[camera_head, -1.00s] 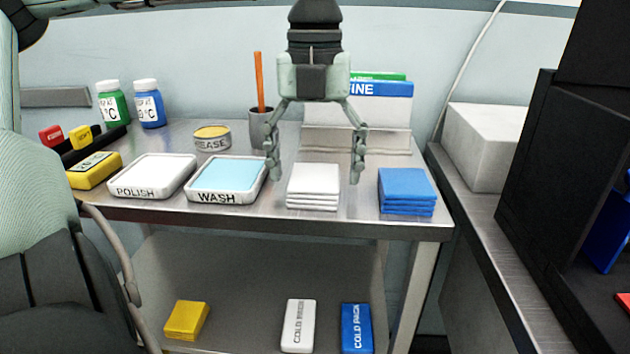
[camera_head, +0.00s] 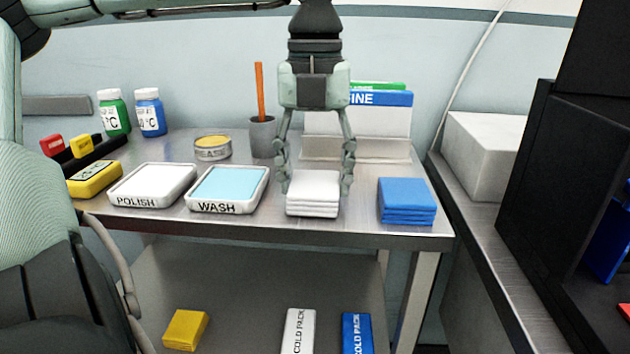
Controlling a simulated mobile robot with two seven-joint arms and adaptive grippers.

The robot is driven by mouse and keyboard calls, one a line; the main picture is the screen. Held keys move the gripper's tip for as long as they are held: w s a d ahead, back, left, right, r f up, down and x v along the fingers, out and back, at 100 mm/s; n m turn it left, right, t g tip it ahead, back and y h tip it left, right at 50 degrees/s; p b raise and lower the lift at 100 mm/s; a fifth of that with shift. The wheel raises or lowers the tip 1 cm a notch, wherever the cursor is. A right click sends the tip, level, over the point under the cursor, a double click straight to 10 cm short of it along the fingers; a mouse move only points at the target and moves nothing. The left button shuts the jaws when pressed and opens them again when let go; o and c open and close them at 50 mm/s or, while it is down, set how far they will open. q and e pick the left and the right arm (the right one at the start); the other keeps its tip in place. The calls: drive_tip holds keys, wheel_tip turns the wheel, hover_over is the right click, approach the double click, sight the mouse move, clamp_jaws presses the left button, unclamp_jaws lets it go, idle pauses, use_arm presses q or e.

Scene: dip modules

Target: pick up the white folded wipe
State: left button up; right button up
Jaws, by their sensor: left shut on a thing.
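The white folded wipe (camera_head: 313,203) lies as a layered stack near the front edge of the steel table (camera_head: 345,225), right of the WASH tray. My left gripper (camera_head: 315,187) points down from above, with one finger at each side of the wipe. It is shut on the wipe, which still appears to rest on the table. My right gripper is not visible.
The WASH tray (camera_head: 228,207) and POLISH tray (camera_head: 137,200) stand to the left. A blue folded stack (camera_head: 406,200) lies to the right. A grey cup (camera_head: 262,137) and a box with a blue band (camera_head: 390,98) stand behind. Cold packs lie on the lower shelf.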

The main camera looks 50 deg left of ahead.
sight(314, 181)
use_arm(q)
wheel_tip(314, 181, up, 18)
drive_tip(key=shift+f+p, duration=0.2)
drive_tip(key=shift+p, duration=0.25)
drive_tip(key=o, duration=0.4)
drive_tip(key=c, duration=0.5)
drive_tip(key=shift+o, duration=0.2)
drive_tip(key=s+a+f+b, duration=0.1)
drive_tip(key=s+a+f, duration=0.1)
drive_tip(key=a+f, duration=0.1)
drive_tip(key=s+a+f, duration=0.3)
drive_tip(key=a+f, duration=0.1)
drive_tip(key=s+a+f+b, duration=0.1)
drive_tip(key=s+a+f, duration=0.1)
drive_tip(key=a+f, duration=0.1)
drive_tip(key=shift+s+a+f+b, duration=0.15)
drive_tip(key=shift+s+a+b, duration=0.05)
drive_tip(key=shift+a+b, duration=0.15)
wheel_tip(314, 181, down, 4)
drive_tip(key=b, duration=0.3)
drive_tip(key=shift+f+b, duration=0.45)
drive_tip(key=shift+b, duration=0.1)
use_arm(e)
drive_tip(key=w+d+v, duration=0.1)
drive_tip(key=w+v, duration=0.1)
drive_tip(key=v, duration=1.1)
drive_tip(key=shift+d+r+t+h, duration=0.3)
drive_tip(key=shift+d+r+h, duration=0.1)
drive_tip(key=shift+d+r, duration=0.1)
